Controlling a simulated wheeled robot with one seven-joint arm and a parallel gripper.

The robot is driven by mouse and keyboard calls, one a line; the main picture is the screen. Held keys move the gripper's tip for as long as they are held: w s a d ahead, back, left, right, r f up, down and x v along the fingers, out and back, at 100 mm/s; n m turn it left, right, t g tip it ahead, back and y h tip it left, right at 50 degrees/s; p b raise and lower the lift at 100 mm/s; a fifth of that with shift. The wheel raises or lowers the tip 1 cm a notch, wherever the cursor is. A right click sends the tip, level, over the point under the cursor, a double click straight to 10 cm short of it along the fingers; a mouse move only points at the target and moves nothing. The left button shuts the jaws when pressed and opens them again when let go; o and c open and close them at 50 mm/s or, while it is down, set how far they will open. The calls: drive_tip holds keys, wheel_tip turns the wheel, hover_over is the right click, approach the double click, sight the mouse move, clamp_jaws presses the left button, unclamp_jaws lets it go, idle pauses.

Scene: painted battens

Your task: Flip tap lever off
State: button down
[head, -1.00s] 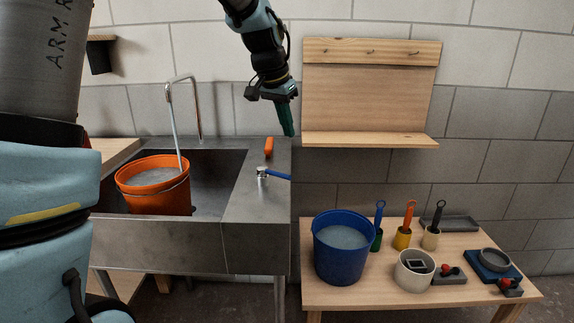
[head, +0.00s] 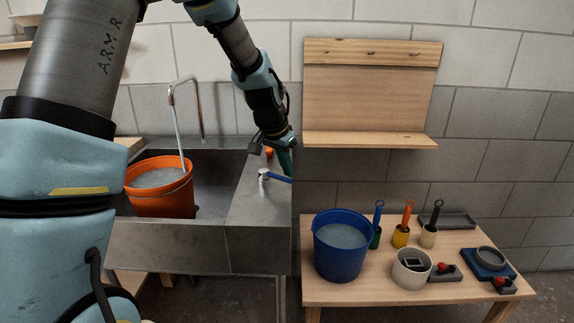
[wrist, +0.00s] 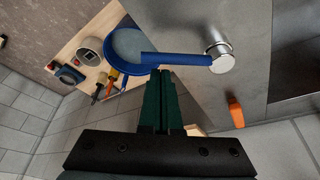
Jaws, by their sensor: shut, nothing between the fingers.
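The tap lever is a blue bar (head: 281,179) on a silver hub (head: 264,174) at the right of the steel sink counter, pointing right past the counter edge. In the wrist view the blue lever (wrist: 178,59) runs left from the silver hub (wrist: 220,58). My gripper (head: 288,172) is shut and empty, its green fingers pointing down just behind the lever. In the wrist view the shut fingertips (wrist: 161,72) are close beside the lever's middle; I cannot tell whether they touch it. A pale stream (head: 179,135) falls from the spout (head: 199,105) into the orange bucket (head: 160,202).
An orange object (wrist: 236,112) stands on the counter near the hub, partly hidden by my gripper in the head view. A wooden wall shelf (head: 372,139) is to the right. Below it, a table (head: 385,290) holds a blue bucket (head: 340,262), brushes and trays.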

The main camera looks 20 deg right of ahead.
drive_tip(key=shift+s+a+m, duration=0.3)
drive_tip(key=shift+a+m, duration=0.2)
drive_tip(key=shift+m, duration=0.3)
idle(0.4)
drive_tip(key=shift+s+a+m+g, duration=0.1)
drive_tip(key=shift+a+m+g, duration=0.2)
drive_tip(key=shift+m+g, duration=0.1)
drive_tip(key=a+m, duration=0.1)
drive_tip(key=a+m+g+p, duration=0.1)
drive_tip(key=m, duration=0.1)
drive_tip(key=shift+s+r, duration=0.1)
drive_tip(key=shift+s, duration=0.2)
drive_tip(key=a+m+g+p, duration=0.1)
drive_tip(key=a+m+p, duration=0.1)
drive_tip(key=m, duration=0.1)
drive_tip(key=shift+a+m, duration=0.2)
drive_tip(key=shift+m, duration=0.2)
drive_tip(key=shift+w+a, duration=0.15)
drive_tip(key=shift+a, duration=0.25)
drive_tip(key=d, duration=0.1)
drive_tip(key=s+d, duration=0.1)
drive_tip(key=d, duration=0.1)
drive_tip(key=shift+s+d+r+p, duration=0.2)
drive_tip(key=shift+r+p, duration=0.05)
drive_tip(key=shift+p, duration=0.15)
drive_tip(key=b+v, duration=0.2)
drive_tip(key=v, duration=0.8)
drive_tip(key=shift+w, duration=0.15)
